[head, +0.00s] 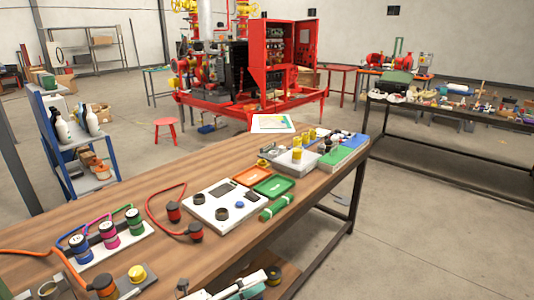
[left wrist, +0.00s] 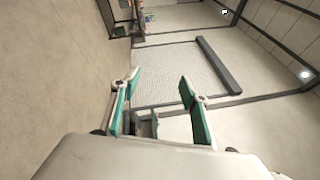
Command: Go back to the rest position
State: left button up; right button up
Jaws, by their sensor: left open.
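My right gripper is not in view.
The bench holds a white panel (head: 207,212), red-capped cable plugs (head: 173,212), several coloured connectors, an orange tray (head: 251,176) and a green tray (head: 273,185). A blue shelf cart (head: 75,150) stands behind. Open floor (head: 420,220) lies to the right.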

pick_arm(q)
jog(key=s+a+f+n+t+y, duration=0.1)
jog(key=s+a+f+n+y, duration=0.6)
jog(key=f+n, duration=0.4)
jog(key=s+a+f+n+t+y, duration=0.1)
jog(key=s+a+f+n+y, duration=0.6)
jog(key=n, duration=1.1)
jog(key=s+a+f, duration=0.3)
jog(key=f, duration=0.1)
jog(key=shift+f+n, duration=0.25)
jog(key=shift+n, duration=0.15)
